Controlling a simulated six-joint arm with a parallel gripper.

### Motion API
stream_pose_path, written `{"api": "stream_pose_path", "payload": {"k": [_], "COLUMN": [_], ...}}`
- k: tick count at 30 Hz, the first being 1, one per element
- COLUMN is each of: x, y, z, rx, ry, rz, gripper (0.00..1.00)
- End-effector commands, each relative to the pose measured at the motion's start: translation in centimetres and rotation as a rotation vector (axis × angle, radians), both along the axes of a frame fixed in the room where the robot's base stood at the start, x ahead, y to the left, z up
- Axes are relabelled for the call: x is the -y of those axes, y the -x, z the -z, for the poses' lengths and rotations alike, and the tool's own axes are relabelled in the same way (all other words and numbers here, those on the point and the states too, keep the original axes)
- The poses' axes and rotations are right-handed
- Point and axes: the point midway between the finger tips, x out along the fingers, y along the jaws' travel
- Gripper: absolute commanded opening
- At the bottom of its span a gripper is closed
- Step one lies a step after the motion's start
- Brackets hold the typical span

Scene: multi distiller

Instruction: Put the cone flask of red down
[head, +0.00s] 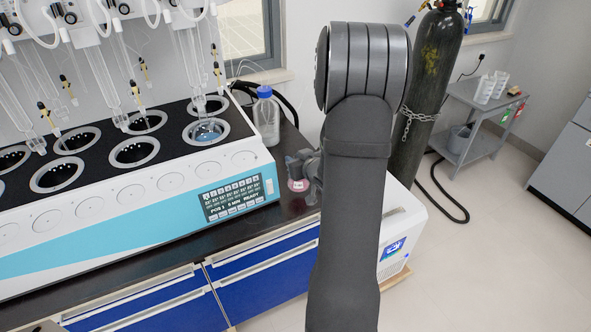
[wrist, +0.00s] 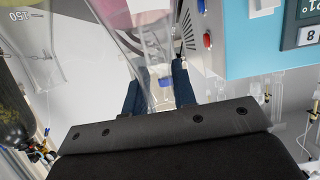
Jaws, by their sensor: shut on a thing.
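My gripper (head: 304,160) is beside the right end of the distiller and is partly hidden by my arm. In the wrist view my gripper (wrist: 159,92) has its dark blue fingers on both sides of a clear glass neck. This is the cone flask of red (wrist: 148,18), with pink-red liquid in its wide part. In the head view only a small part of the flask (head: 298,185) shows, pinkish with a pale label, below the gripper. It appears over or near the dark counter's right end; I cannot tell whether its base touches anything.
The white and blue distiller (head: 110,215) has several round wells and glass tubes above. A flask with blue liquid (head: 207,131) sits in its right well. A blue-capped bottle (head: 266,118) stands behind. A gas cylinder (head: 430,90) stands right. Some dark counter (head: 290,145) is bare.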

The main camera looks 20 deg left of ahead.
Motion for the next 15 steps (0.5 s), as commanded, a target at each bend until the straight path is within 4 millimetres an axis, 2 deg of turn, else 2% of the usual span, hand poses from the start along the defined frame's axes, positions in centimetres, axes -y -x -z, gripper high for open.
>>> {"api": "stream_pose_path", "payload": {"k": [5,15], "x": [-0.3,-0.2], "y": [-0.1,-0.1], "z": [0.6,4.0], "rx": [-0.001,-0.001], "ry": [0.0,0.001], "rz": [0.0,0.0], "gripper": [0.0,0.0]}}
